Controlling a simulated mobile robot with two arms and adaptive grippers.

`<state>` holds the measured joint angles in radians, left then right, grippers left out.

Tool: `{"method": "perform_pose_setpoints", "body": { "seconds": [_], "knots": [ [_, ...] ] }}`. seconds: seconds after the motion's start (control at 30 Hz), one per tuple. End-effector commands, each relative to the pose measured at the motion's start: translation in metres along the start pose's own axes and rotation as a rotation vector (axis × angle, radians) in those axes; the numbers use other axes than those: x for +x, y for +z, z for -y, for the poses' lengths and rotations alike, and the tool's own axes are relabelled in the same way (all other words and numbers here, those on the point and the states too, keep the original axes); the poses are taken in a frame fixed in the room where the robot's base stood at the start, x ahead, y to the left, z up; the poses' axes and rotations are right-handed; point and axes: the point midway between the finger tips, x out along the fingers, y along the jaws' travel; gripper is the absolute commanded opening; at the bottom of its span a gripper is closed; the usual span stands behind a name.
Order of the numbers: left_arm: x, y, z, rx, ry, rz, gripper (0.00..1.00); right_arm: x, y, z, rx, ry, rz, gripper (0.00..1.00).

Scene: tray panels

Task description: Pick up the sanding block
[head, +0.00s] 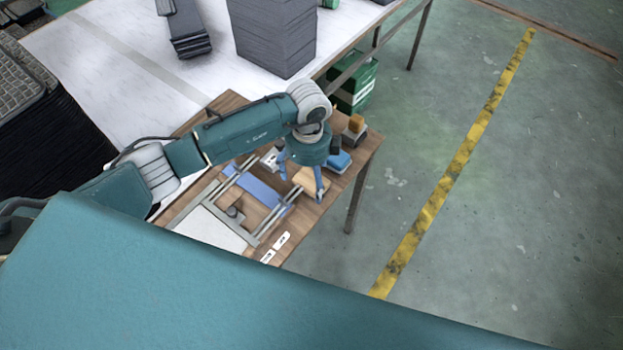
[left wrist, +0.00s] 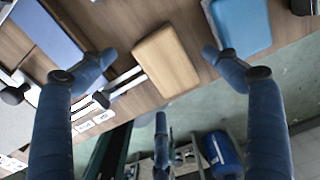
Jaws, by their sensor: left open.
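A tan block (head: 314,180), which looks like the sanding block, lies on the wooden table near its right edge. In the left wrist view the block (left wrist: 166,60) has rounded corners and sits between the spread fingertips, with a gap on both sides. My left gripper (head: 302,182) is open and empty, pointing down over the block, and partly hides it in the head view. Its blue fingers show in the left wrist view (left wrist: 158,75).
A blue block (head: 340,161) lies close beside the gripper, and an orange-topped block (head: 356,124) lies beyond it. A blue panel and metal rails (head: 285,200) lie left of the tan block. A dark stack (head: 272,35) stands on the white table. Floor is open at right.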

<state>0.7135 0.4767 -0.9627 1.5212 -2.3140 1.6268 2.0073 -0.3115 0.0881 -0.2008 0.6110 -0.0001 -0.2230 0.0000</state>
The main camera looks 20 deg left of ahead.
Motion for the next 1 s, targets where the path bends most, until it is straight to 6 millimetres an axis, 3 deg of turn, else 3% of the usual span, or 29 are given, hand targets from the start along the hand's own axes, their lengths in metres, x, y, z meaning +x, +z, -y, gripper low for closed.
{"method": "perform_pose_setpoints", "body": {
  "seconds": [0.07,0.2,0.47,0.5,0.7,0.77,1.0],
  "knots": [
    [0.009,0.001,-0.001,-0.002,0.005,0.0,0.89,-0.011,-0.016,-0.002,0.0,0.002,-0.022,0.4],
    [0.028,0.001,0.0,0.0,0.002,-0.001,0.89,-0.013,-0.033,-0.002,0.002,0.002,-0.048,0.4],
    [0.033,0.001,0.001,0.001,0.0,0.0,0.89,-0.012,-0.025,0.01,0.007,-0.011,-0.034,0.4],
    [0.033,0.001,0.001,0.0,0.0,0.0,0.87,-0.012,-0.022,0.011,0.007,-0.012,-0.03,0.4],
    [0.033,0.001,0.001,0.0,0.0,0.0,0.47,-0.012,-0.014,0.011,0.007,-0.013,-0.018,0.4],
    [0.033,0.001,0.001,0.0,0.0,0.0,0.38,-0.012,-0.014,0.01,0.006,-0.012,-0.018,0.4],
    [0.032,0.001,0.001,0.0,-0.001,0.0,0.37,-0.012,-0.014,0.004,0.004,-0.005,-0.019,0.4]
  ]
}}
